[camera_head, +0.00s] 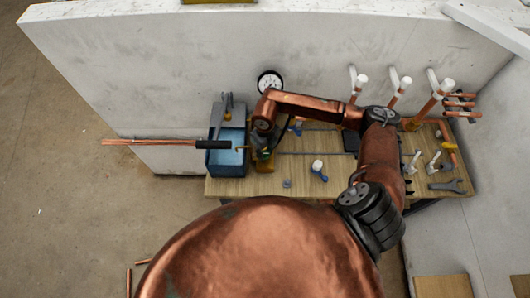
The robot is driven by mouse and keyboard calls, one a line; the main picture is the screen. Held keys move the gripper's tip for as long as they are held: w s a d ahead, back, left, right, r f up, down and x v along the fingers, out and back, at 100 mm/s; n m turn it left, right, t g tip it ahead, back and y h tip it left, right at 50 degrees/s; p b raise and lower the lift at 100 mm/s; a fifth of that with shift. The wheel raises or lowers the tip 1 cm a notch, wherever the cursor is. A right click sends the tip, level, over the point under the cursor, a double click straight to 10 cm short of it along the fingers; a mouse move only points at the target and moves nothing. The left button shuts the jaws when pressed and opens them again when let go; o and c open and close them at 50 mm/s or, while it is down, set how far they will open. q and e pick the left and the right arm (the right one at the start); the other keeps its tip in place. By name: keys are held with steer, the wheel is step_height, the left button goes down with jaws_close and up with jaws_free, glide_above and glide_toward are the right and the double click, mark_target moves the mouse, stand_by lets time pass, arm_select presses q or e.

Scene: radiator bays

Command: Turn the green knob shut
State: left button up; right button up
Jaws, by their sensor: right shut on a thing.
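My right arm reaches over the wooden bench and bends down at its left end, beside the blue tank. My right gripper (262,152) is low there, small and partly covered by its own wrist. It is shut on the green knob (266,155), of which only a small green patch shows between the gripper parts. How far the knob is turned cannot be seen. My left gripper is not in view.
A blue water tank (226,160) stands just left of the gripper, with a black-sleeved rod (213,145) across it. A round gauge (269,82) is on the wall behind. A blue-handled valve (318,168) and white-capped copper pipes (400,90) are to the right.

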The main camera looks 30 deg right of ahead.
mark_target(265, 153)
steer(key=o, duration=1.1)
steer(key=shift+o, duration=0.2)
steer(key=shift+r, duration=0.15)
step_height(265, 153, up, 12)
steer(key=shift+f, duration=0.2)
